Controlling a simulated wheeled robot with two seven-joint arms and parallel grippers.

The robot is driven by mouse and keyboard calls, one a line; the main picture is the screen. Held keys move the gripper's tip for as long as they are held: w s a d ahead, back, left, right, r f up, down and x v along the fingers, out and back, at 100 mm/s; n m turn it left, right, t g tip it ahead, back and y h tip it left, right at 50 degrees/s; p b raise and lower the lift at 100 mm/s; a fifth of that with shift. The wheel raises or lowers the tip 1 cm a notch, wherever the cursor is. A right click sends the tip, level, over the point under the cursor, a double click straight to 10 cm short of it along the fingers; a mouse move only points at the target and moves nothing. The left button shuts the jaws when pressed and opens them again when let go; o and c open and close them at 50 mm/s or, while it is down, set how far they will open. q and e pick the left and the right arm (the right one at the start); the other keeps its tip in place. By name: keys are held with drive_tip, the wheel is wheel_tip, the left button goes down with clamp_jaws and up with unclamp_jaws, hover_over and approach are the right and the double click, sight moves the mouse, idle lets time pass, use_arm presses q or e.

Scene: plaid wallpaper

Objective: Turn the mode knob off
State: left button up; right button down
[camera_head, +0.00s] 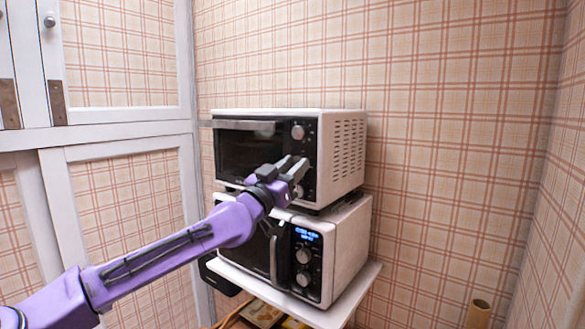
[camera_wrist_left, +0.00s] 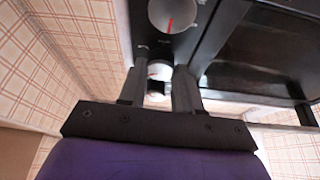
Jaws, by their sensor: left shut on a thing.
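A white toaster oven (camera_head: 340,150) with a black front panel stands on top of a white microwave (camera_head: 345,245). My left gripper (camera_head: 293,165) reaches the oven's control panel from the front. My right gripper is not in view.
The microwave below has a lit blue display (camera_head: 307,235) and its own knobs (camera_head: 303,256). Both appliances stand on a white shelf (camera_head: 330,315). A white-framed cabinet (camera_head: 120,145) is at the left.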

use_arm(q)
drive_tip(key=shift+n, duration=0.5)
drive_tip(key=n+t+y, duration=0.1)
drive_tip(key=n, duration=0.2)
drive_tip(key=n+t+y, duration=0.1)
drive_tip(key=n+y, duration=0.1)
drive_tip(key=n, duration=0.2)
drive_tip(key=shift+s+d+r, duration=0.15)
drive_tip(key=shift+r, duration=0.05)
drive_tip(key=n+y+p, duration=0.1)
drive_tip(key=n+y, duration=0.2)
drive_tip(key=n, duration=0.2)
drive_tip(key=shift+r+n+p, duration=0.1)
drive_tip(key=shift+n+p, duration=0.2)
drive_tip(key=shift+p, duration=0.05)
drive_tip(key=shift+d+n+y+p, duration=0.1)
drive_tip(key=shift+n+y+p, duration=0.55)
drive_tip(key=shift+n, duration=0.65)
drive_tip(key=o, duration=1)
drive_tip(key=shift+d, duration=0.1)
drive_tip(key=shift+o, duration=0.2)
